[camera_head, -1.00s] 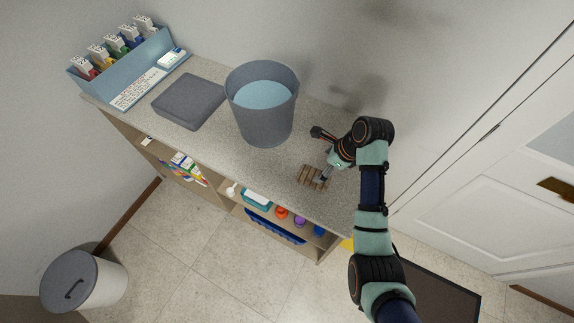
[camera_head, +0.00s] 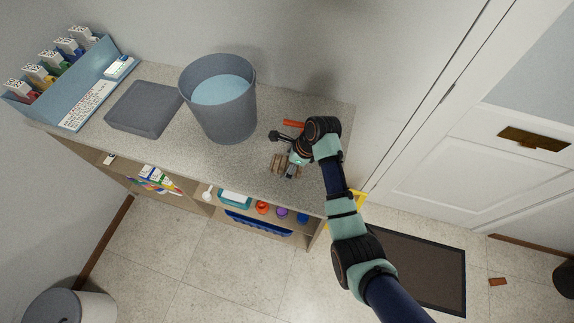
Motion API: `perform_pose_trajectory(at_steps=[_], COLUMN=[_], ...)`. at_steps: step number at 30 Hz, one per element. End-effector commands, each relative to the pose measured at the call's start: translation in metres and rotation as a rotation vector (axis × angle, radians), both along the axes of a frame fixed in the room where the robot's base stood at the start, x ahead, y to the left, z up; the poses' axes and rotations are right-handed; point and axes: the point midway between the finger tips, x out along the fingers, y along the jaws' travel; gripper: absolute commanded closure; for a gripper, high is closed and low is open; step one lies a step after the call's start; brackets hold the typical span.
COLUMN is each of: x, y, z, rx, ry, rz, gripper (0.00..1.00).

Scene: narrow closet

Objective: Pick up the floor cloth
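A flat grey square with rounded edges (camera_head: 145,108) lies on the speckled counter, left of the bucket; it looks like the folded floor cloth, though I cannot be sure. My gripper (camera_head: 289,173) points down over the right part of the counter, beside a small slatted wooden piece (camera_head: 278,162). It is well to the right of the grey square, with the bucket between them. The fingertips are small and partly hidden by my wrist, so I cannot tell whether they are open or touching the wood.
A grey bucket of bluish water (camera_head: 222,118) stands mid-counter. A blue bottle rack (camera_head: 85,78) is at the left end. An orange item (camera_head: 293,123) lies behind my wrist. Shelves are below the counter. A dark mat (camera_head: 425,270) and a lidded bin (camera_head: 70,308) are on the floor.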

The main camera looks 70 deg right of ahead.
Motion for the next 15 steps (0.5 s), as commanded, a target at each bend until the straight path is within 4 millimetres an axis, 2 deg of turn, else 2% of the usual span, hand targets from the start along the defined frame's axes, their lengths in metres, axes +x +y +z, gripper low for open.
perform_pose_trajectory(at_steps=[1,8,9,15], x=[0.0000,-0.0001,0.0000,0.0000], y=[0.0000,0.0000,0.0000,-0.0001], z=[0.0001,0.0002,0.0003,0.0016], rx=[0.000,0.000,0.000,0.000], ry=[0.000,0.000,0.000,0.000], rz=[0.000,0.000,0.000,0.000], gripper=[0.22,0.60,0.62,0.63])
